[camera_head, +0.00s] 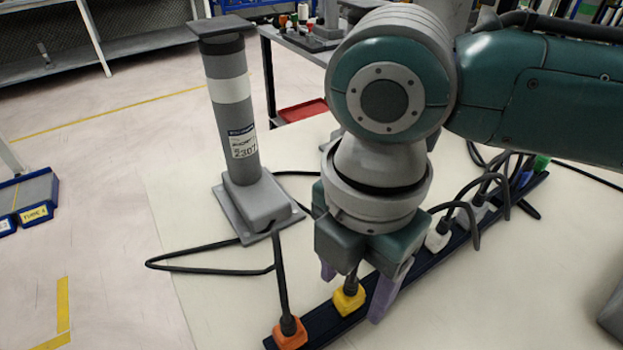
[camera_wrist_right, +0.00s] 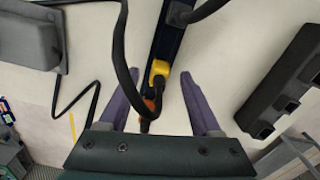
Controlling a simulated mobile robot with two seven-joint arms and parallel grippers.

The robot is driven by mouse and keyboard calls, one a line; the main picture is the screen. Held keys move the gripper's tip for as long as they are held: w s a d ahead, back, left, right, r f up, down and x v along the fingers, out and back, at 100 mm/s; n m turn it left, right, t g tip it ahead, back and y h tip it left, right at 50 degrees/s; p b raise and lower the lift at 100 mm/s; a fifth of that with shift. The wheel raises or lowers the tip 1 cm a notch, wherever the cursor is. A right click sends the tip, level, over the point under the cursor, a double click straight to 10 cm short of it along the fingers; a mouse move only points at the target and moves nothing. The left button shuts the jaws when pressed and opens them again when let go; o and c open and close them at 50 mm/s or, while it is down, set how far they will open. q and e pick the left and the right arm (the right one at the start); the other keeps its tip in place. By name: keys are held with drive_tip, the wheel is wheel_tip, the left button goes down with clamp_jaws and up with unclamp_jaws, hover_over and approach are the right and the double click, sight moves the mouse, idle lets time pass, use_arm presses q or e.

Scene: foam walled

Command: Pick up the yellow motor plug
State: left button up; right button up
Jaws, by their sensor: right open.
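The yellow motor plug (camera_head: 349,299) sits in the dark blue power strip (camera_head: 335,322) on the pale table. A black cable rises from its top. My right gripper (camera_head: 352,292) points down over it, its purple fingers apart on either side of the strip. In the right wrist view the yellow plug (camera_wrist_right: 159,70) shows between and beyond the open fingers (camera_wrist_right: 154,82), with black cable in front of it. I cannot tell whether the fingers touch it. My left gripper is not in view.
An orange plug (camera_head: 289,332) sits at the strip's near end. White plugs (camera_head: 438,236), a blue one and a green one (camera_head: 541,162) follow farther right. A grey column on a base (camera_head: 238,130) stands left, with loose black cable around it.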

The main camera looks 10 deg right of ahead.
wheel_tip(320, 180, down, 2)
drive_tip(key=shift+c, duration=0.2)
clamp_jaws()
idle(0.4)
